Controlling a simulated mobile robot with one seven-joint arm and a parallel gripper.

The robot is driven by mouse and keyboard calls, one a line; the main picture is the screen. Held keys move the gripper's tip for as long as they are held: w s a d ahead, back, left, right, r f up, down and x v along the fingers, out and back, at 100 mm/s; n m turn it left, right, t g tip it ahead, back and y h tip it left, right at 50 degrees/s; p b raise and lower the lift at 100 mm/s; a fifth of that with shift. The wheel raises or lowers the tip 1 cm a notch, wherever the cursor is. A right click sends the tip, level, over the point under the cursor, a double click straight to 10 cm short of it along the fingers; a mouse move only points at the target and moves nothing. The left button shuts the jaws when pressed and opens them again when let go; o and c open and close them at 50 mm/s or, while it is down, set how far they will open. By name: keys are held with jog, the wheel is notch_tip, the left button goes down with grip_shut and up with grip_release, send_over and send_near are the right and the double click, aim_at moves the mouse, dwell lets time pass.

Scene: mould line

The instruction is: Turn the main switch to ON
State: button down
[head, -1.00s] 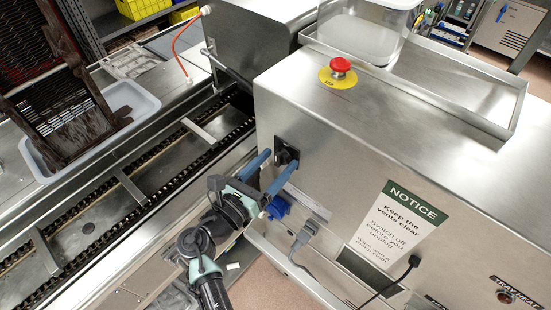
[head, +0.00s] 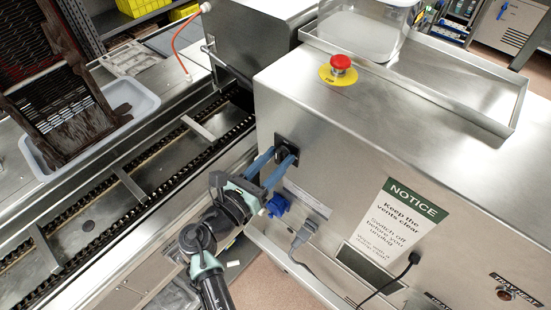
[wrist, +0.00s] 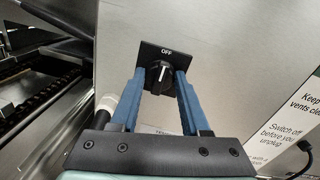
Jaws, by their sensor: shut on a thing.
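The main switch (wrist: 151,57) is a black square plate with a round black knob (wrist: 158,76) on the side of the steel cabinet. The word OFF stands at the top of the plate, and the knob's white mark points up toward it. In the head view the switch (head: 279,141) is partly covered by my fingers. My gripper (wrist: 160,82) has its two blue fingers on either side of the knob, shut on it. It comes in from the lower left in the head view (head: 281,156).
A red stop button (head: 341,63) on a yellow disc sits on the cabinet top. A blue plug (head: 278,206) and a grey plug (head: 305,234) with its cable are below the switch. A notice (head: 400,215) is to the right. A chain conveyor (head: 150,180) runs along the left.

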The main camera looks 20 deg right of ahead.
jog(key=shift+f+m+b, duration=0.1)
jog(key=shift+m+b, duration=0.2)
jog(key=shift+m, duration=0.1)
jog(key=m+b, duration=0.1)
jog(key=m, duration=0.1)
jog(key=m+b, duration=0.1)
jog(key=b, duration=0.1)
jog(key=shift+f+m, duration=0.2)
jog(key=shift+m, duration=0.2)
jog(key=m+b, duration=0.5)
jog(key=shift+f+m+h+b, duration=0.1)
jog(key=shift+m+h+b, duration=0.2)
jog(key=shift+b, duration=0.05)
jog(key=m+b, duration=0.4)
jog(key=b, duration=0.1)
jog(key=shift+m, duration=0.4)
jog(key=m+b, duration=0.3)
jog(key=shift+r+m, duration=0.2)
jog(key=shift+m, duration=0.2)
jog(key=shift+c, duration=1.9)
grip_release()
